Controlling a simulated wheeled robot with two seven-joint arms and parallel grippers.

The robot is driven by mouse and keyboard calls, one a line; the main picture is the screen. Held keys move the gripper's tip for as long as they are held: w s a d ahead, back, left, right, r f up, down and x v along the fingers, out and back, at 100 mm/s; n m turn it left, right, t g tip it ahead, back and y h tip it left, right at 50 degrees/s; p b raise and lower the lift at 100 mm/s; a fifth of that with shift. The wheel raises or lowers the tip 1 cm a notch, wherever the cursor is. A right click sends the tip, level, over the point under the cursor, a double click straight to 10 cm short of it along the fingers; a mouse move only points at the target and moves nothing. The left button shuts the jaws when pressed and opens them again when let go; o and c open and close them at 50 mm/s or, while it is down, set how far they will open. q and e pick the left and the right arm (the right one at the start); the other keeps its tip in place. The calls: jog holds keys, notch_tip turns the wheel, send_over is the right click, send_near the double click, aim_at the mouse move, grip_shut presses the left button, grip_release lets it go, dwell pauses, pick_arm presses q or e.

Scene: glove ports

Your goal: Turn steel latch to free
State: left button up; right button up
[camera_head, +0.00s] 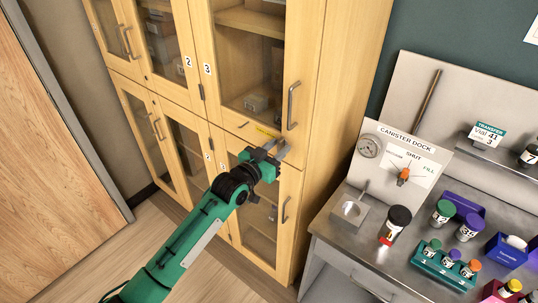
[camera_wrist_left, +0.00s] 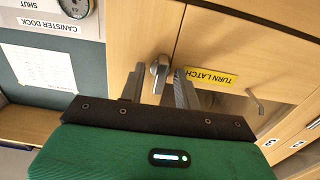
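The steel latch (camera_wrist_left: 160,69) is a small grey knob on the wooden cabinet front, beside a yellow "TURN LATCH" label (camera_wrist_left: 211,77). In the wrist view, where the picture is upside down, it shows between the two fingertips of my left gripper (camera_wrist_left: 160,84). The fingers are apart, with gaps to the latch; I cannot tell how far past it they reach. In the head view my left gripper (camera_head: 281,149) is at the cabinet, just below the yellow label (camera_head: 267,131), and the latch is not clearly distinguishable there. My right gripper is not in view.
The tall wooden cabinet has glass doors and a vertical door handle (camera_head: 292,105) near the gripper. To the right stands a steel bench with the canister dock panel (camera_head: 402,160), a black-lidded canister (camera_head: 395,225) and several vials. Floor is clear at lower left.

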pick_arm(q)
jog(key=b+v, duration=0.4)
jog(key=v, duration=0.9)
jog(key=shift+s+a+b, duration=0.25)
jog(key=shift+b, duration=0.05)
